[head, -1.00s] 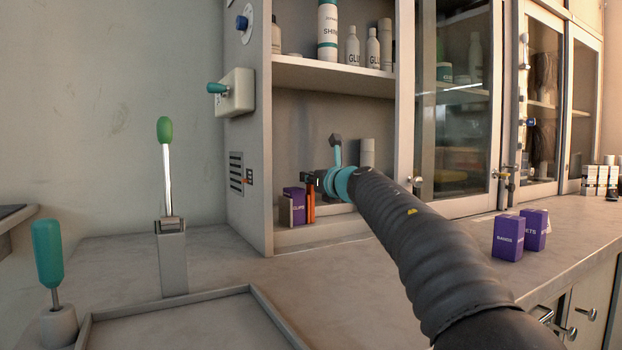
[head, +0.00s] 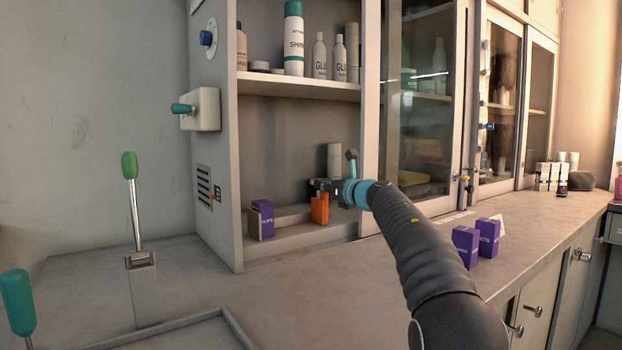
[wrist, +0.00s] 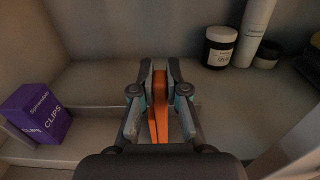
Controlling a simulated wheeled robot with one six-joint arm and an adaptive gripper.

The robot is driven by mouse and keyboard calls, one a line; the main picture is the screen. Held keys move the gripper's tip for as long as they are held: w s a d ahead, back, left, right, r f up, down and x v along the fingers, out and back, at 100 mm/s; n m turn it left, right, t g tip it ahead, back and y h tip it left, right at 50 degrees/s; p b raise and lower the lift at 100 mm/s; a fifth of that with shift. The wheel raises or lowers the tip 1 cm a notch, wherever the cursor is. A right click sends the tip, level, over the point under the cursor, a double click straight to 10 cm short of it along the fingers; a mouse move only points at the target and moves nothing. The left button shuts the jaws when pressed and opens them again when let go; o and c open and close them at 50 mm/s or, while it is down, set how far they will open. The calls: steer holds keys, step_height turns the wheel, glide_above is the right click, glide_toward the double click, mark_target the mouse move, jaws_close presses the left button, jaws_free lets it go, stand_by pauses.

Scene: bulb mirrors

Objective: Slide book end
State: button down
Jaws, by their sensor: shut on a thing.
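The orange book end (head: 319,209) stands upright on the bottom shelf of the open cabinet. My gripper (head: 319,187) is shut on its upper part. In the wrist view the book end (wrist: 159,112) shows as a narrow orange plate between the two fingers of my gripper (wrist: 160,73). A purple CLIPS box (head: 262,220) stands to the left of the book end, with a gap of bare shelf between them. The box also shows at the left of the wrist view (wrist: 38,114). The lower edge of the book end is partly hard to make out.
A pale cylinder (head: 334,161) stands behind my gripper; the wrist view shows a dark jar (wrist: 219,47) at the back right. The upper shelf (head: 300,87) holds bottles. Two purple boxes (head: 466,246) (head: 489,237) stand on the counter to the right of my arm.

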steer(key=shift+w+d, duration=0.65)
steer(key=shift+d, duration=0.2)
steer(key=c, duration=1.2)
jaws_free()
steer(key=shift+o, duration=0.2)
steer(key=shift+s+a, duration=0.1)
steer(key=shift+a, duration=0.05)
steer(key=v, duration=1.2)
